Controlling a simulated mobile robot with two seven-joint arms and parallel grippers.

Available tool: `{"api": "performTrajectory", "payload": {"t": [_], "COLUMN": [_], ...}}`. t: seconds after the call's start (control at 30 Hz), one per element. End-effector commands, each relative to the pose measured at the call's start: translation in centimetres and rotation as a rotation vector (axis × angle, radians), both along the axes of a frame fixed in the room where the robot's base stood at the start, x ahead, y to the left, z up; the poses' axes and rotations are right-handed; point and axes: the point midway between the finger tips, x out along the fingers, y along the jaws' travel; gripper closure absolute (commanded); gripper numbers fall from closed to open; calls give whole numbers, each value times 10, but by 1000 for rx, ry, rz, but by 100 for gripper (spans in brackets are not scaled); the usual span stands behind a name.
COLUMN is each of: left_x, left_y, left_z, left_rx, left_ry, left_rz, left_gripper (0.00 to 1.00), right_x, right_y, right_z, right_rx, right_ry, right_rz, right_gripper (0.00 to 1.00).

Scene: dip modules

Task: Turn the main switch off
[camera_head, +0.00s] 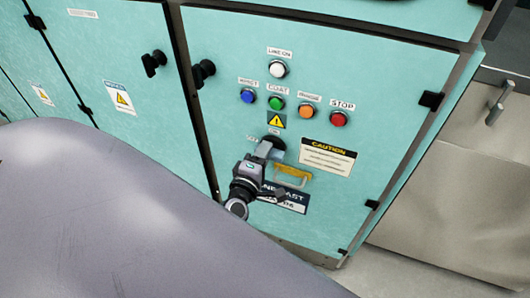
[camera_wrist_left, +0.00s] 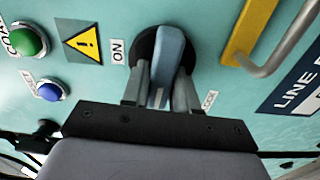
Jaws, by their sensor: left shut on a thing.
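The main switch is a round black dial (camera_head: 277,141) with a grey-blue handle, low on the turquoise cabinet door under a yellow warning sign (camera_head: 276,120). In the left wrist view the handle (camera_wrist_left: 166,58) stands between the fingers of my left gripper (camera_wrist_left: 160,95), which is shut on it. An ON label (camera_wrist_left: 118,52) sits beside the dial, and the handle points across that label's direction, not at it. In the head view my left gripper (camera_head: 263,158) reaches the switch from the lower left and hides part of it. My right gripper is not in view.
Above the switch are white (camera_head: 278,69), blue (camera_head: 248,96), green (camera_head: 276,103), orange (camera_head: 307,111) and red (camera_head: 339,119) buttons. A yellow bar handle (camera_head: 294,170) is close by at the lower right, under a caution plate (camera_head: 328,156). Black knobs stick out at the left.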

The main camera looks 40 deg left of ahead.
Motion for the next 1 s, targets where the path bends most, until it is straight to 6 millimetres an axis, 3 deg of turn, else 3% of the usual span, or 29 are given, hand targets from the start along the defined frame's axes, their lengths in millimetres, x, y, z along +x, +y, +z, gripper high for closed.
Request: {"api": "performTrajectory", "payload": {"t": [0.67, 0.7, 0.73, 1.0], "left_x": [0, 0, 0, 0], "left_y": [0, 0, 0, 0], "left_z": [-1, -1, -1, -1], "left_rx": [-62, -62, -61, -59], "left_ry": [-14, -14, -14, -13], "left_rz": [0, 0, 0, 0], "left_gripper": [100, 62, 52, 51], "right_x": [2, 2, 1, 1], "right_y": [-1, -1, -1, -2], "right_z": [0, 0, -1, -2], "right_rx": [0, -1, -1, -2], "right_ry": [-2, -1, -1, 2], "right_rz": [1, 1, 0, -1], "right_gripper": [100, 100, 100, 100]}}
